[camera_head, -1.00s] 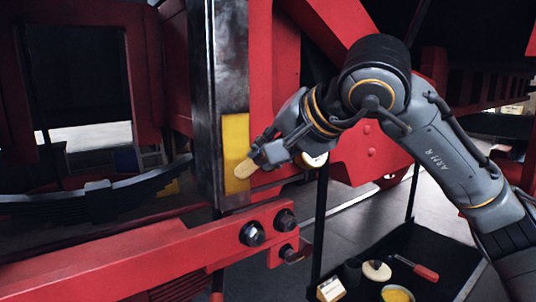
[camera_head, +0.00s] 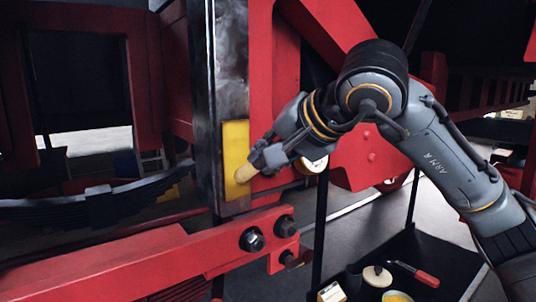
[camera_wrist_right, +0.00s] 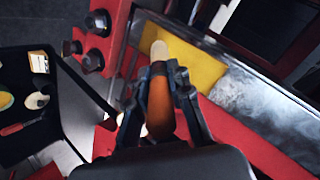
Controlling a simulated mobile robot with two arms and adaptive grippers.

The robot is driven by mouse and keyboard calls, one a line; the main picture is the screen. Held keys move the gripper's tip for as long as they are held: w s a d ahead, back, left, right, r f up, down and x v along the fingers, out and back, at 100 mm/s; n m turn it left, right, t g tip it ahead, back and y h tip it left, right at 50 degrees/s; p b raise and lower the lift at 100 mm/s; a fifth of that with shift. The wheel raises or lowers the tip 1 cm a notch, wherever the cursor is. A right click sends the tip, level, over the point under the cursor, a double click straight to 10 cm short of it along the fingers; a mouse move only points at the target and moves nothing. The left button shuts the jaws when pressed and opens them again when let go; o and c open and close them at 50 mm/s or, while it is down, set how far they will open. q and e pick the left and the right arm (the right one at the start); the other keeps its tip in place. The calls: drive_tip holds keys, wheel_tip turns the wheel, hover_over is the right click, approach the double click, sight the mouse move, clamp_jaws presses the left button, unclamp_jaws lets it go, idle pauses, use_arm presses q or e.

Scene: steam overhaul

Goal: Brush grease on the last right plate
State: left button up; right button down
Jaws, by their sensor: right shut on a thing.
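The right plate is a tall dark metal strip (camera_head: 233,60) on the red frame, with a yellow greased patch (camera_head: 235,135) on its lower part and bare grey metal above. My right gripper (camera_head: 262,160) is shut on a brush with an orange-brown handle (camera_wrist_right: 160,103). The brush's pale tip (camera_head: 246,172) is at the lower part of the yellow patch; it looks close to or touching it. In the right wrist view the yellow patch (camera_wrist_right: 195,66) lies behind the tip, with bare scuffed metal (camera_wrist_right: 255,100) to its right. My left gripper is not in view.
A red beam (camera_head: 150,255) with dark bolts (camera_head: 252,240) lies just below the plate. A dark tray table (camera_head: 430,255) at lower right holds a red-handled tool (camera_head: 420,275), a yellow-filled dish (camera_head: 397,296) and small containers. A leaf spring (camera_head: 95,205) is at left.

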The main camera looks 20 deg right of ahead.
wheel_tip(320, 180, down, 5)
drive_tip(key=b, duration=0.3)
drive_tip(key=shift+r, duration=0.15)
drive_tip(key=s+d+b, duration=0.2)
drive_tip(key=s, duration=0.3)
drive_tip(key=shift+s, duration=0.35)
idle(0.4)
